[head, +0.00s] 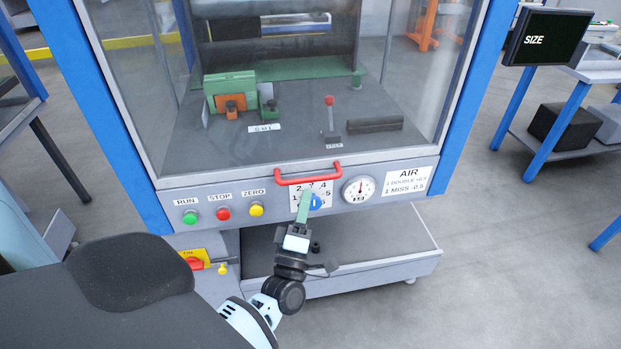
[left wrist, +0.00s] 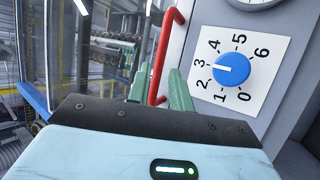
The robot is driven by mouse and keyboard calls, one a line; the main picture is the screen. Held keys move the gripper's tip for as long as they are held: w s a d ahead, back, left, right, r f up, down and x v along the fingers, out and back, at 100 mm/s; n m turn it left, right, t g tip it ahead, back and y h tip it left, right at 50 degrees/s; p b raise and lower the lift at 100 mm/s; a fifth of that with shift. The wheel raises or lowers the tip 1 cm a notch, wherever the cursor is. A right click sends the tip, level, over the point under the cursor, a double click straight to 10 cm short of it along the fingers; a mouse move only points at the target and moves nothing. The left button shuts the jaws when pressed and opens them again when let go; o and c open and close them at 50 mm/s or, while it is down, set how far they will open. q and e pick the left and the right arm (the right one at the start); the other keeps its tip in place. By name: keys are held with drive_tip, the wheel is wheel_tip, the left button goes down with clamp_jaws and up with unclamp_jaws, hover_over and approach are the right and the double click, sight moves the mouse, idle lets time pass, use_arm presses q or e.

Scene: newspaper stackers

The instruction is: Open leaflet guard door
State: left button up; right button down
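The guard door is a clear pane (head: 270,110) across the front of a blue-framed machine, and it looks shut. Its red bar handle (head: 308,175) runs along the lower edge, above the control panel. My left gripper (head: 306,198) reaches up to the handle from below, its green fingers in front of the numbered dial plate. In the left wrist view the red handle (left wrist: 166,50) passes between the two spread fingers (left wrist: 160,88), with gaps beside it. The fingers look open and not clamped on it. My right gripper is not in view.
The panel holds a green button (head: 190,217), red button (head: 223,214), yellow button (head: 256,209), blue knob (head: 315,203) and round gauge (head: 359,189). A grey lower shelf (head: 380,249) juts out below. A dark screen (head: 548,38) stands at the right.

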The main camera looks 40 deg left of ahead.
sight(310, 179)
use_arm(q)
drive_tip(key=x, duration=0.5)
drive_tip(key=shift+w+a+r+p, duration=0.1)
drive_tip(key=shift+w+r+p, duration=0.1)
drive_tip(key=shift+w+p, duration=0.15)
clamp_jaws()
